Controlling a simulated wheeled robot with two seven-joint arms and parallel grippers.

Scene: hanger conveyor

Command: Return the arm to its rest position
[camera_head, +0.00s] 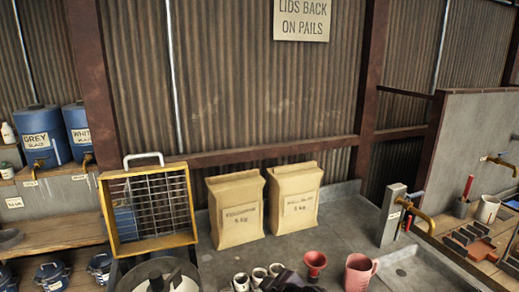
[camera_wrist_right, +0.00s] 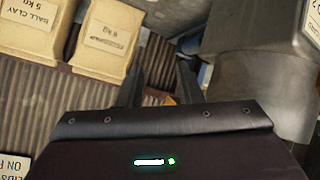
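In the right wrist view my right gripper (camera_wrist_right: 160,82) shows its two dark fingers standing apart, with nothing held between them. The dark palm fills the lower part of that view. The wrist view is turned over, so the paper bags and the wall sign appear upside down. In the head view a dark shape at the bottom middle may be part of my right arm, but I cannot tell. My left gripper does not show in either view.
Two paper bags (camera_head: 236,210) (camera_head: 294,198) stand on the grey counter (camera_head: 345,215). A yellow-framed rack (camera_head: 150,208) stands at left. Blue barrels (camera_head: 40,137) sit at far left.

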